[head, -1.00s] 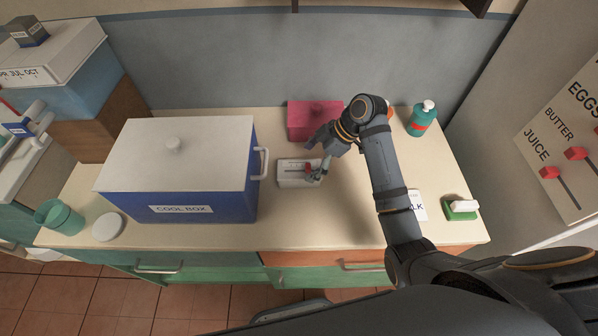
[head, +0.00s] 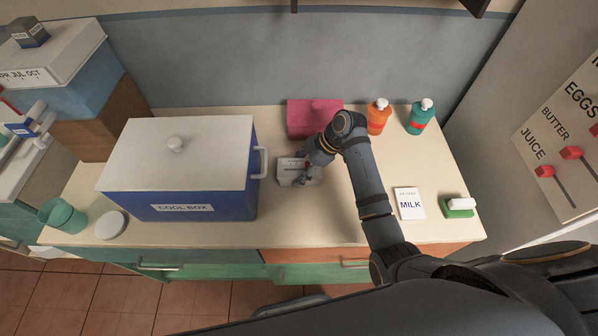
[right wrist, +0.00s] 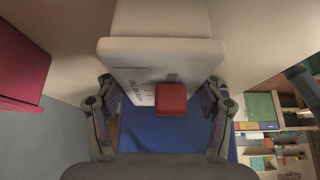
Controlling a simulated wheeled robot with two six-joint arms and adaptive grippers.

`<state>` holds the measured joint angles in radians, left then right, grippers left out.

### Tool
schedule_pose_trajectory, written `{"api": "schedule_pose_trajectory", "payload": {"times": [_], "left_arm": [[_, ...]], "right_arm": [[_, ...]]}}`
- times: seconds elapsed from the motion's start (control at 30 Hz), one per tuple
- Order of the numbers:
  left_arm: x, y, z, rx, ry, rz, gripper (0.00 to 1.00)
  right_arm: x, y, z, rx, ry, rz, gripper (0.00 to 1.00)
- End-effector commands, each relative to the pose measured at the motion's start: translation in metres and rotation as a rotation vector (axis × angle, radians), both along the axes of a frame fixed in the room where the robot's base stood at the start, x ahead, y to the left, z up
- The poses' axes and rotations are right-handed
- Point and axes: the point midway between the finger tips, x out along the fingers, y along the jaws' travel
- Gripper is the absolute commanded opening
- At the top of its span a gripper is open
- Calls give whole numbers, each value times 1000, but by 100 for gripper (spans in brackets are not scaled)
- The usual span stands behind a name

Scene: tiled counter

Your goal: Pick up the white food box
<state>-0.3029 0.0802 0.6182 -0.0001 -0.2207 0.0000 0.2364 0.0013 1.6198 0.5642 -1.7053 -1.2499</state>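The white food box (head: 290,171), a small pale box with a red part and dark marks on it, sits on the counter just right of the cool box. My right gripper (head: 305,178) is down at its right side and hides part of it. In the right wrist view the white box (right wrist: 160,52) fills the space between the widely spread fingers (right wrist: 160,92), with its label and red block (right wrist: 171,98) facing the camera. The fingers are at its two sides; whether they touch it is not clear. My left gripper is not in view.
The blue cool box (head: 205,204) with a white lid stands close on the left, its handle near the gripper. A pink box (head: 308,118) is behind. Orange (head: 378,119) and teal (head: 421,118) bottles, a milk card (head: 409,204) and a green-white block (head: 458,206) are to the right.

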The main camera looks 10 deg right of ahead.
Motion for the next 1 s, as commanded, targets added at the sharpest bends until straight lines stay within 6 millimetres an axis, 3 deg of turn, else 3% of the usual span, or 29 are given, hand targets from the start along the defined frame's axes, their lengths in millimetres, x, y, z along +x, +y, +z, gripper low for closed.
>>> {"api": "schedule_pose_trajectory", "payload": {"times": [0.03,0.27,0.57,0.73,0.93,1.0], "left_arm": [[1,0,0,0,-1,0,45],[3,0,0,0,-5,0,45],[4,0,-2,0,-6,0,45],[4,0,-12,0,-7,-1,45],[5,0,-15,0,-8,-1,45],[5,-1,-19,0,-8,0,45]], "right_arm": [[0,0,0,0,0,0,56],[0,0,1,1,-2,0,25],[1,0,6,0,-4,0,25],[1,0,33,1,-7,1,25],[-44,-19,88,-5,-8,1,25],[-67,-28,97,-10,-3,2,25]]}}
